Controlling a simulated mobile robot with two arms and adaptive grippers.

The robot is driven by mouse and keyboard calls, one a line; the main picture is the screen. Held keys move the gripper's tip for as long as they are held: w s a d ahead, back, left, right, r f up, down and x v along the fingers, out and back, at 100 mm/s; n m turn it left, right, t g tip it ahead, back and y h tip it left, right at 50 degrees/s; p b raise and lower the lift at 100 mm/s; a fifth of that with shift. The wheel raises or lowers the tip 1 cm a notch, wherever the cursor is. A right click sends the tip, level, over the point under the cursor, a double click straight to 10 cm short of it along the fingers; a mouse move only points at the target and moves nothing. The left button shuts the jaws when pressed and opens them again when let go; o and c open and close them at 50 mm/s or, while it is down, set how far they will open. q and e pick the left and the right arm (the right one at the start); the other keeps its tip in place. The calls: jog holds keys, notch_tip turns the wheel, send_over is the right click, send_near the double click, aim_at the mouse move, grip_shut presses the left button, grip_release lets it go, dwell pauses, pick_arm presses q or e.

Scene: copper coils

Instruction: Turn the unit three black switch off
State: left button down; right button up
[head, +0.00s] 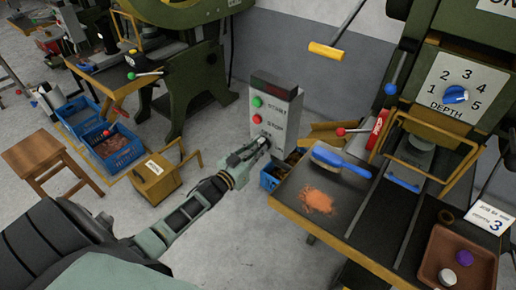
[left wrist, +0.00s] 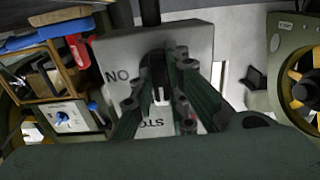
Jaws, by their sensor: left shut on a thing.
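The grey control box (head: 283,112) stands beside the unit three bench, with a green button (head: 257,101) and a red button (head: 257,118) on its front. My left gripper (head: 264,143) is at the lower part of this front, below the red button. In the left wrist view the gripper's fingers (left wrist: 160,88) are closed around the black switch (left wrist: 153,62) on the box face (left wrist: 198,38). The fingers hide much of the switch, so I cannot tell its exact position. Parts of the printed lettering show beside the fingers. My right gripper is not in view.
The bench (head: 288,190) right of the box bears a blue brush (head: 340,160), copper shavings (head: 316,200) and a brown tray (head: 433,238). A blue crate (head: 268,180) sits below the box. A wooden stool (head: 38,152) and a yellow box (head: 155,175) stand left on open floor.

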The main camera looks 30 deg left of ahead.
pick_arm(q)
jog(key=shift+f, duration=0.1)
dwell(0.4)
jog(key=c, duration=1.7)
grip_release()
jog(key=s, duration=0.8)
jog(key=s+a, duration=0.1)
jog(key=s, duration=0.3)
